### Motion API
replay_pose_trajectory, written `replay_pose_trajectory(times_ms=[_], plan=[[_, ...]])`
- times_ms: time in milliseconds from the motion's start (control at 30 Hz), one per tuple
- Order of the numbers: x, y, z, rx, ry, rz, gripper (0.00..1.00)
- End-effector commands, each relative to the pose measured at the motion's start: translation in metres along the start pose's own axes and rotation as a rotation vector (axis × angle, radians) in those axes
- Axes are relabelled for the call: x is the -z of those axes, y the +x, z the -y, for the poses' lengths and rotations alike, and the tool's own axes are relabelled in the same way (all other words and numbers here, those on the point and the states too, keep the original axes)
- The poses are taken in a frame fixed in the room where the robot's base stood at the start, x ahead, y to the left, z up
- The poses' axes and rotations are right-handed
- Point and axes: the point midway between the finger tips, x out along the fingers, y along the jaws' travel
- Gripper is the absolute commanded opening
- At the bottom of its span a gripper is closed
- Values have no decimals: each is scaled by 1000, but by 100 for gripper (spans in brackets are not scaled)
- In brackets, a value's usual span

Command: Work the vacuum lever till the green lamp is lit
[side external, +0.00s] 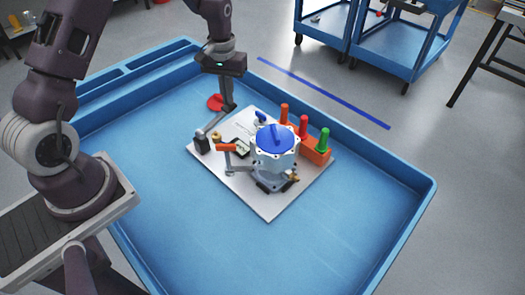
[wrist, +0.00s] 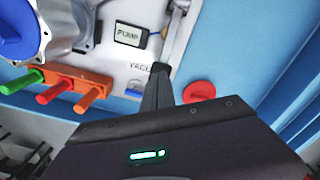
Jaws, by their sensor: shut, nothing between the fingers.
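A grey lever (side external: 212,124) rises at a slant from a dark block (side external: 203,146) at the left corner of the white plate (side external: 268,210). My gripper (side external: 228,107) points down at the lever's upper end, shut and empty; I cannot tell whether it touches the lever. In the wrist view the closed fingers (wrist: 159,72) cover part of a "VACU…" label (wrist: 139,68). A dark panel marked "PUMP" (wrist: 130,36) is beside it; it also shows in the side view (side external: 240,148). I cannot make out a lit green lamp on the plate.
An orange rack (side external: 317,156) holds orange, red and green pegs. A red disc (side external: 215,102) lies behind my gripper. The blue tray (side external: 300,245) is clear in front.

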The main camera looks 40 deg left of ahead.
Motion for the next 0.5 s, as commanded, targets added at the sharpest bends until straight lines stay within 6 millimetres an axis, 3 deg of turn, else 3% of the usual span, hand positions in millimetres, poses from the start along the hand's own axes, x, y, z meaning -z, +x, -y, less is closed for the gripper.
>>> replay_pose_trajectory(times_ms=[500], plan=[[-1,21,0,0,0,2,0]])
